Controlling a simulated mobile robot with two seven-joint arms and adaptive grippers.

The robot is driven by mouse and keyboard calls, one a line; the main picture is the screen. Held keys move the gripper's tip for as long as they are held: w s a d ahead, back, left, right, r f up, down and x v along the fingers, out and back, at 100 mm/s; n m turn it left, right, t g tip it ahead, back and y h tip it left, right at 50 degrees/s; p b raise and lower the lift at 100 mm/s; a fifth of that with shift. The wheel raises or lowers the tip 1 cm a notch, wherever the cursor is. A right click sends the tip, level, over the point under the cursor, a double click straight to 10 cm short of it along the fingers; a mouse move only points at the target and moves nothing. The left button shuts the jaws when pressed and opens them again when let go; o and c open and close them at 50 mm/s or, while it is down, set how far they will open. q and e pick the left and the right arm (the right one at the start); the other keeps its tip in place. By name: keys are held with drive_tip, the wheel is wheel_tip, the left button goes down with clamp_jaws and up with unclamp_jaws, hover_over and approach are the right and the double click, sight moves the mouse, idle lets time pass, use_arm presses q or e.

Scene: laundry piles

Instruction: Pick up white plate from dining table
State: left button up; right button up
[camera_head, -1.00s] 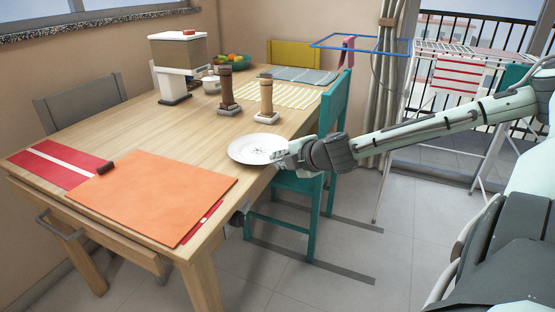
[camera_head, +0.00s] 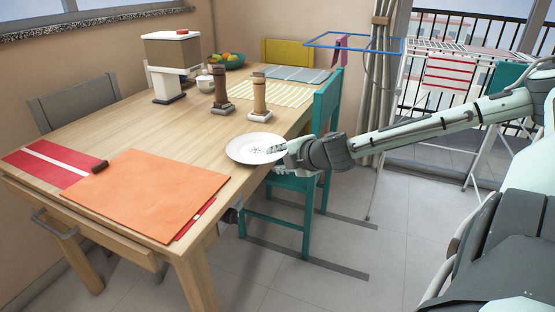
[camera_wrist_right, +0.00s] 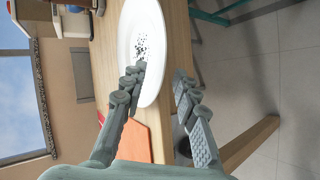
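The round white plate (camera_head: 240,148) with a small dark pattern in its middle lies near the right edge of the wooden dining table (camera_head: 150,128). My right gripper (camera_head: 280,150) is at the plate's right rim. In the right wrist view its two fingers (camera_wrist_right: 157,78) are spread apart. One finger overlaps the face of the plate (camera_wrist_right: 146,28), and the other is on the outer side of the rim, with a gap to it. I cannot tell whether either finger touches the plate. My left gripper is not in view.
Two mills, one dark (camera_head: 220,92) and one lighter (camera_head: 259,98), stand behind the plate. An orange mat (camera_head: 150,195) lies at the front. A teal chair (camera_head: 325,115) stands close to the table's right side, by my right forearm. Open floor lies to the right.

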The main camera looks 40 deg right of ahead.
drive_tip(key=shift+r, duration=0.1)
drive_tip(key=shift+s+a+r, duration=0.25)
drive_tip(key=shift+s+r, duration=0.1)
drive_tip(key=d+v, duration=0.1)
drive_tip(key=v, duration=1)
drive_tip(key=shift+s+a+f, duration=0.15)
drive_tip(key=shift+a+f, duration=0.05)
drive_tip(key=shift+a, duration=0.1)
drive_tip(key=shift+o, duration=0.2)
